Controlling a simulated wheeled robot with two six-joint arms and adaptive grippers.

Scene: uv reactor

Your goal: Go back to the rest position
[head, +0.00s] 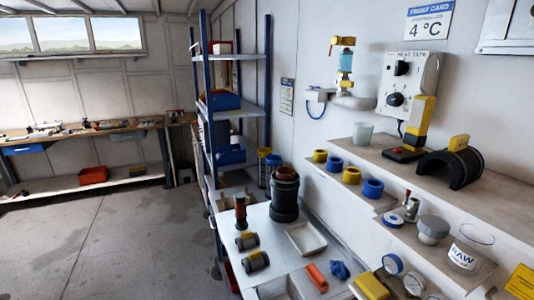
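Neither of my grippers shows in the head view, and no part of my arms is visible. I cannot see whether they hold anything. A white workbench (262,228) stands low in the middle of the view, with a black cylinder (285,200) with a reddish-brown top upright at its back. A smaller black and red cylinder (241,212) stands to its left. Two dark fittings with yellow marks (247,241) lie in front of it. A shallow white tray (306,238) lies to the right.
An orange block (317,277), a blue crumpled item (339,270) and a yellow block (372,286) lie near the front. Stepped wall shelves (480,205) on the right hold rings, gauges and a clear beaker (471,247). A blue-post rack (207,110) stands behind. The floor (110,235) at left is clear.

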